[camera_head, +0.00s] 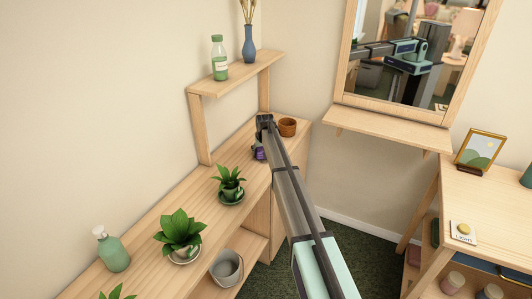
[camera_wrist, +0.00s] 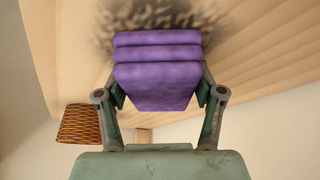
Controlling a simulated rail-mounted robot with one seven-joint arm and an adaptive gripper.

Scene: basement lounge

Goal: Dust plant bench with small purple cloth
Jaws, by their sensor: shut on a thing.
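The small purple cloth (camera_wrist: 157,72) is folded into a thick pad between the fingers of my gripper (camera_wrist: 160,95) in the wrist view. My gripper is shut on it. In the head view only a bit of the cloth (camera_head: 259,154) shows beside my gripper (camera_head: 262,140), at the far end of the wooden plant bench (camera_head: 150,229). In the wrist view a dark, dusty smudge (camera_wrist: 150,20) lies on the wood beside the cloth. Whether the cloth touches the wood is hard to tell.
Potted plants (camera_head: 229,182) (camera_head: 180,232) and a green pump bottle (camera_head: 113,250) stand nearer on the bench. A raised shelf (camera_head: 237,74) holds a bottle and a blue vase. A metal bucket (camera_head: 227,268) sits below.

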